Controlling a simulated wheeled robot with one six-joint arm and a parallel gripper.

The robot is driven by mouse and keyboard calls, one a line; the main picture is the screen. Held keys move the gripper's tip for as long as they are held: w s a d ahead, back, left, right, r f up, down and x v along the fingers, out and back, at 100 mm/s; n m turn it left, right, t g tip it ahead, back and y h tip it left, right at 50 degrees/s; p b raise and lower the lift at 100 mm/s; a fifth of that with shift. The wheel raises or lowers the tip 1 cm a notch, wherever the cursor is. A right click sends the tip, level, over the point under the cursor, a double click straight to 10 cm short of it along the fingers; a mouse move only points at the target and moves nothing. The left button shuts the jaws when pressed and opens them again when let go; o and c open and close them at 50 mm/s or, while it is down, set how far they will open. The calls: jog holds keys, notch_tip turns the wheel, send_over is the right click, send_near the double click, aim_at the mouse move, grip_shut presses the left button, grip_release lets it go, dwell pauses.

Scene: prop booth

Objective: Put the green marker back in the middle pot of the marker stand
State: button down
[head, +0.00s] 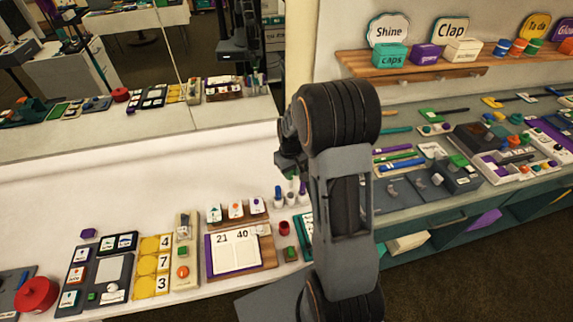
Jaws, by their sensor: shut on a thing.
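The marker stand is a row of small white pots (291,199) on the pale counter, left of my arm. A blue-topped marker (278,191) stands in its left pot, and another dark-topped marker (303,188) stands at the right pot. My gripper (291,171) is over the stand, shut on the green marker (291,178). Only a little green shows below the fingers, roughly above the middle pot in the picture. The marker's lower end is too small to make out, so I cannot tell whether it touches the pot.
A red cup (284,228) and a small green block (290,253) are in front of the stand. A number board (232,249) lies to the left. A mirror (225,112) stands behind the counter. A crowded shelf of props (420,195) is at the right.

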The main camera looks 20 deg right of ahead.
aim_at(291, 186)
jog(key=shift+f+b, duration=2.95)
jog(key=shift+f, duration=1.05)
jog(key=c, duration=0.9)
grip_release()
jog(key=shift+r, duration=0.1)
notch_tip(291, 186, up, 14)
jog(key=shift+f+b, duration=0.2)
jog(key=shift+b, duration=0.2)
jog(key=shift+w, duration=0.1)
